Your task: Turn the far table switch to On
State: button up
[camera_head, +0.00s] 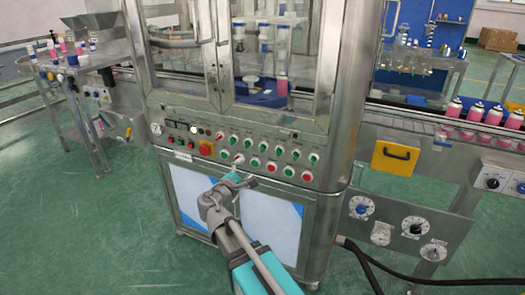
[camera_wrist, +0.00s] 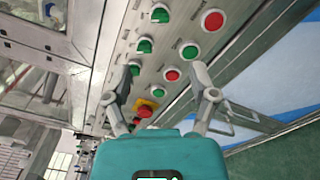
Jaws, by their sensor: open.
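My gripper (camera_head: 240,181) is in front of the lower part of the central machine's control panel (camera_head: 250,152). In the wrist view my gripper (camera_wrist: 165,68) has its two fingers spread apart and empty, with the panel's green and red buttons and knobs beyond them. The left table (camera_head: 98,62) carries small knobs (camera_head: 97,94) on its front, well away from my gripper. The right-hand conveyor housing has white dial plates, one with a blue knob (camera_head: 361,208) and one with a black knob (camera_head: 415,226). I cannot tell which control is the far table switch, or its setting.
A yellow-and-red emergency stop (camera_wrist: 146,106) sits on the panel. The glass-doored machine (camera_head: 240,60) stands above it. Pink bottles (camera_head: 473,111) line the right conveyor, with a yellow handle plate (camera_head: 395,157) below. A black hose (camera_head: 365,262) crosses the floor. Green floor at left is clear.

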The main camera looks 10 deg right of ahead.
aim_at(261, 150)
jog(key=x, duration=1.3)
jog(key=shift+w+d, duration=0.2)
jog(key=shift+w, duration=0.05)
